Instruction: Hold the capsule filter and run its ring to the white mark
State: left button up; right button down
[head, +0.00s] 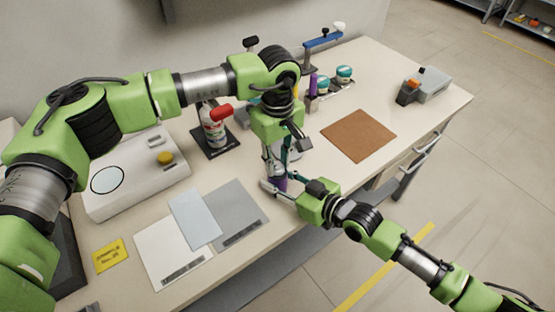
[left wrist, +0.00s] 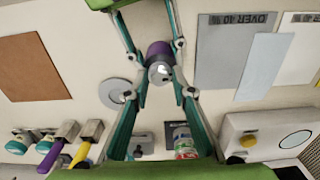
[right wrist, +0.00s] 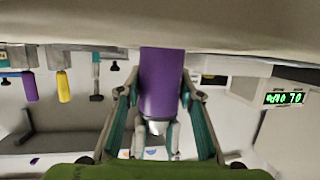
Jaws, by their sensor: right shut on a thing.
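The capsule filter appears to be the purple cylinder (right wrist: 163,85) between the fingers of my right gripper (right wrist: 161,96), which is shut on it. It is in the air near the table's front edge in the head view (head: 280,184). In the left wrist view its purple body (left wrist: 159,50) shows with a round silver end (left wrist: 160,72) facing the camera. My left gripper (left wrist: 160,94) points down from above, open, its fingertips apart on either side of that silver end. I cannot tell whether they touch it. The ring and the white mark cannot be made out.
A brown mat (head: 358,135) lies to the right, with grey (head: 239,213) and white (head: 165,252) sheets to the left. A green display (right wrist: 284,97) shows in the right wrist view.

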aim_at(277, 164)
pick_arm(q)
jog(key=o, duration=1.1)
notch_tip(277, 164, up, 12)
